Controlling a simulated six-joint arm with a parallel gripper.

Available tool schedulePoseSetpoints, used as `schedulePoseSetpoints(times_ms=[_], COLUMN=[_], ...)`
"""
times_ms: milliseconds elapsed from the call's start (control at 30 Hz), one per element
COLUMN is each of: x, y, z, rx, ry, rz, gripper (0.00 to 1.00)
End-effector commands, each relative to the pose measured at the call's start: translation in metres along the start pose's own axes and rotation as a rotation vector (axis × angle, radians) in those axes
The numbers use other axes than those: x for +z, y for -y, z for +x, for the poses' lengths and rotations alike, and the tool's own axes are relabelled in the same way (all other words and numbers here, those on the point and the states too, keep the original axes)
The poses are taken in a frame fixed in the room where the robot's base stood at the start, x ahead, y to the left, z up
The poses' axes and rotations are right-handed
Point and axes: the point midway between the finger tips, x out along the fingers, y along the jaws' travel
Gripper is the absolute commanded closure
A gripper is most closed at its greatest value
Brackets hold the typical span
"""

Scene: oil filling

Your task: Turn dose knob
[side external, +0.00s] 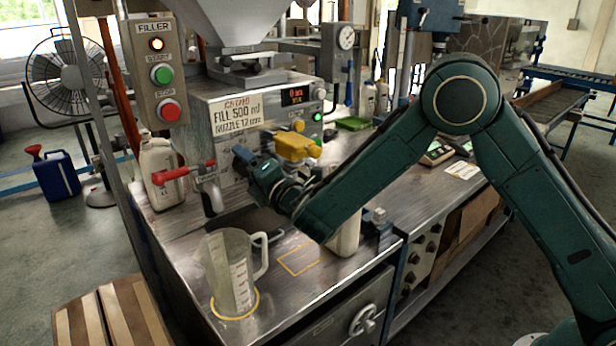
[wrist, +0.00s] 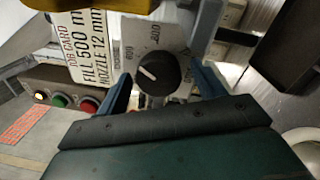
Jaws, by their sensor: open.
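The dose knob (wrist: 157,73) is black and round with a white pointer line, on a pale scale plate (wrist: 150,38) in the wrist view. Printed marks near it look like 400 and 600; the pointer slants to the upper left in the picture. My gripper (wrist: 162,76) is open, with one blue finger on either side of the knob; I cannot tell whether they touch it. In the side external view my gripper (side external: 243,158) is at the machine's front panel and hides the knob. The job card (side external: 236,114) reads fill 500 ml, nozzle 12 mm.
A yellow part (side external: 294,146) sticks out close to my gripper. A red-lit display (side external: 295,95) is above it. A button box (side external: 158,72) hangs at left.

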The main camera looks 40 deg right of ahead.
Motion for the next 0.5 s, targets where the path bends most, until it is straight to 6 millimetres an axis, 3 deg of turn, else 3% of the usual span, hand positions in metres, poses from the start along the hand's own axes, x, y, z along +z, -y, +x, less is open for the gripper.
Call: schedulePoseSetpoints(times_ms=[500], x=[-0.001], y=[0.001], z=[-0.043], rx=[-0.002], ry=[-0.002], rz=[-0.002], gripper=[0.32])
